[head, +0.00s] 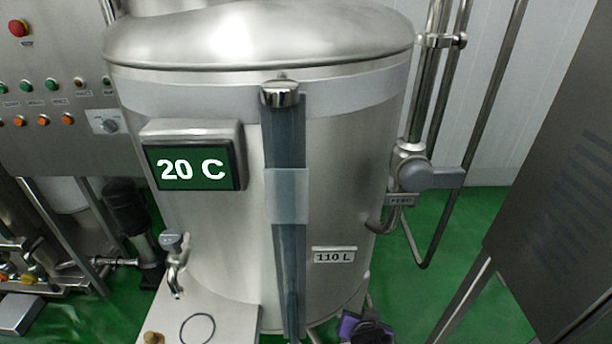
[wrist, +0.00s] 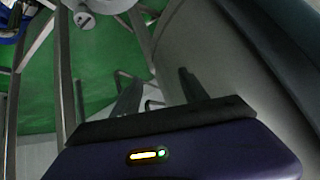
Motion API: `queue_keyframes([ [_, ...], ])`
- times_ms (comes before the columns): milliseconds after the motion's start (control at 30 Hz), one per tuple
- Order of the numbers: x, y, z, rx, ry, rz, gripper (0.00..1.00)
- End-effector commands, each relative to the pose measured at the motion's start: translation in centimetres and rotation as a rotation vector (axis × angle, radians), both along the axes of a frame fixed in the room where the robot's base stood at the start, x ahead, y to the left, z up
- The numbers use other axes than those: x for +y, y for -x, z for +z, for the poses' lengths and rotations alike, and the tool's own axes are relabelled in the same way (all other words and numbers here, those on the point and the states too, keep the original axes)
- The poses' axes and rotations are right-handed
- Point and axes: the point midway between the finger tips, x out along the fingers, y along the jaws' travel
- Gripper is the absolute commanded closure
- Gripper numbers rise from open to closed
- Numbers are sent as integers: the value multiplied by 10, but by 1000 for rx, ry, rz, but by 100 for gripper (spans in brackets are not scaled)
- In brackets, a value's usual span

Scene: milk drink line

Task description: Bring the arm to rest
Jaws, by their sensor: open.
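My gripper (wrist: 159,82) shows in the wrist view with two dark fingers apart and nothing between them. Its purple body with a small yellow and green light fills the bottom of that view. In the head view only a purple and black part of my arm shows at the bottom edge, right of the tank's lower front; the fingers cannot be made out there. The steel tank (head: 345,165) stands in the middle of the head view, with a green display (head: 190,165) reading 20 C and a plate (head: 334,255) reading 110 L.
A shelf (head: 236,322) with a ring mark and a small brown piece lies under a tap (head: 174,262). Pipes and a grey valve handle (head: 433,177) stand right of the tank. A dark cabinet (head: 555,170) is at far right. Green floor (head: 468,222) lies open between them.

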Motion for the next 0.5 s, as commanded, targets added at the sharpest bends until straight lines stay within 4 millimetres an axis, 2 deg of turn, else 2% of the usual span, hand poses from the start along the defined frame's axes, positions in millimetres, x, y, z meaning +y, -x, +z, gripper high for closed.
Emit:
queue_keyframes([
  [167, 2, 35, 25, -206, 39, 151, 48],
  [267, -1, 63, 43, -313, 71, 210, 48],
  [500, -16, 145, 93, -519, 156, 284, 48],
])
